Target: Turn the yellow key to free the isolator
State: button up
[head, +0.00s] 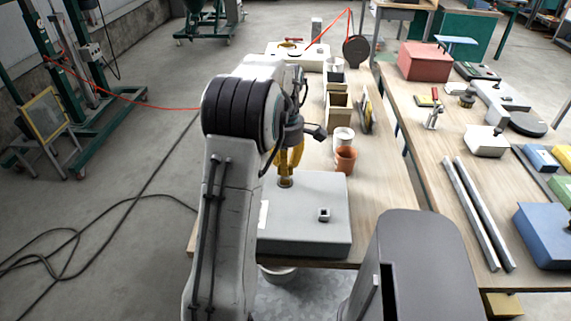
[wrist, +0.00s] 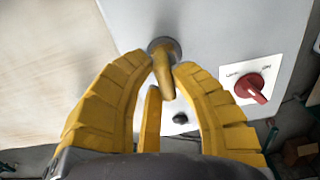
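The yellow key (wrist: 165,76) stands in a round grey collar (wrist: 163,45) on a pale grey box (head: 300,235). My gripper (wrist: 163,68), with yellow ribbed fingers, has its tips on both sides of the key, close to it. Whether they press on it cannot be made out. In the head view my gripper (head: 287,172) points down at the box's far part, and the key is hidden or blends with the yellow fingers. The isolator, a red rotary knob (wrist: 249,88) on a white labelled plate (wrist: 258,70), shows right of the key; its knob points slantwise.
Behind the box on the bench are an orange-brown cup (head: 345,160), a white cup (head: 343,138) and open bins (head: 338,107). A second bench with tools stands right. Cables lie on the floor left.

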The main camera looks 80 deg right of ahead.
grip_shut()
jog(key=m+p, duration=0.1)
jog(key=m, duration=0.4)
jog(key=m+p, duration=0.1)
jog(key=m, duration=0.4)
jog(key=o, duration=0.6)
grip_release()
jog(key=shift+o, duration=0.3)
